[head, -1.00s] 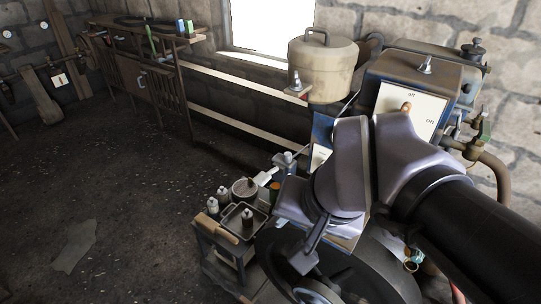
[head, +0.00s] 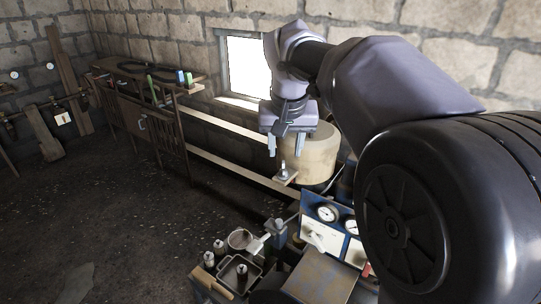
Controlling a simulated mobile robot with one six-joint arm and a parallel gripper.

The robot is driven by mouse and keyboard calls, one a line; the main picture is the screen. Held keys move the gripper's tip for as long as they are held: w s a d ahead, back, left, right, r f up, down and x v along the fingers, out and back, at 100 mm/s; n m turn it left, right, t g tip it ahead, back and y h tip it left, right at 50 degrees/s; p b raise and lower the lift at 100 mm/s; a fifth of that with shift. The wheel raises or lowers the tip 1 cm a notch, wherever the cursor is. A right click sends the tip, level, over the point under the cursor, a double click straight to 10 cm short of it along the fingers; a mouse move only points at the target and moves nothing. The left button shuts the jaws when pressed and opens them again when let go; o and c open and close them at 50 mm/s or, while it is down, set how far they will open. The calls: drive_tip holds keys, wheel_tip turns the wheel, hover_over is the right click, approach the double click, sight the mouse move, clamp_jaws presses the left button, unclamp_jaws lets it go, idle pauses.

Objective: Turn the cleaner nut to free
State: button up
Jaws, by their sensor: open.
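My gripper (head: 286,146) is open and empty, with its two fingers pointing down. It appears above a small metal nut-like piece (head: 284,173) on a bracket at the lower left of the cream drum (head: 318,158). This piece may be the cleaner nut; I cannot be sure. The fingertips look apart from it, with a gap below them. My gripper and arm hide the top and upper left of the drum.
A panel with gauges (head: 328,213) and a tray (head: 238,258) with small bottles stand below. A wooden rail (head: 225,160) runs along the wall behind. A workbench (head: 150,90) stands at the far left. The floor (head: 100,210) at left is open.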

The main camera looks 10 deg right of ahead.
sight(283, 170)
drive_tip(key=b+x, duration=0.1)
drive_tip(key=x, duration=0.7)
drive_tip(key=shift+w+f+b, duration=0.15)
drive_tip(key=shift+f+b, duration=0.2)
clamp_jaws()
